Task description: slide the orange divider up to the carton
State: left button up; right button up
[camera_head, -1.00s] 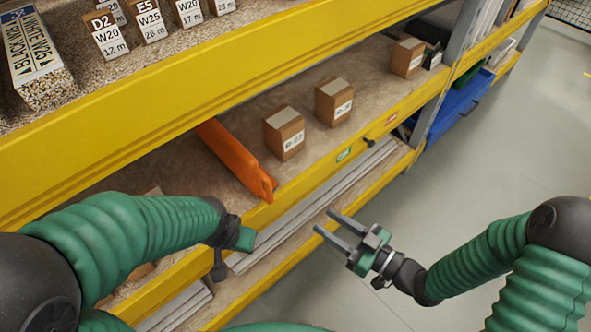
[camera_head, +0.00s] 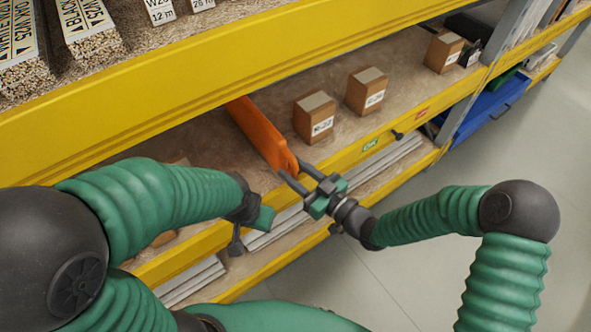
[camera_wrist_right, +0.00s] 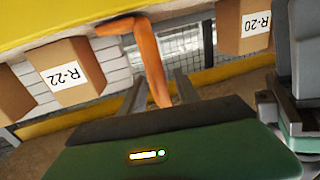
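The orange divider (camera_head: 262,135) stands on the middle shelf, running from under the upper beam to the front edge. A brown carton labelled R-22 (camera_head: 315,118) stands just right of it, with a narrow gap between. My right gripper (camera_head: 294,170) is open at the divider's front end, one finger on each side. In the right wrist view, the divider (camera_wrist_right: 150,65) shows between the two fingers; I cannot tell whether they touch it. There, carton R-22 (camera_wrist_right: 65,75) is on the left. My left gripper (camera_head: 240,232) hangs in front of the shelf; its finger state is unclear.
More cartons (camera_head: 366,91) stand farther right on the shelf. Carton R-20 (camera_wrist_right: 243,25) shows on the divider's other side in the right wrist view. The yellow front beam (camera_head: 345,158) carries a green tag and a red tag. Pale strips lie below.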

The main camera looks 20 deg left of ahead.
jog(key=shift+a, duration=0.3)
jog(key=shift+d, duration=0.35)
grip_shut()
dwell(0.8)
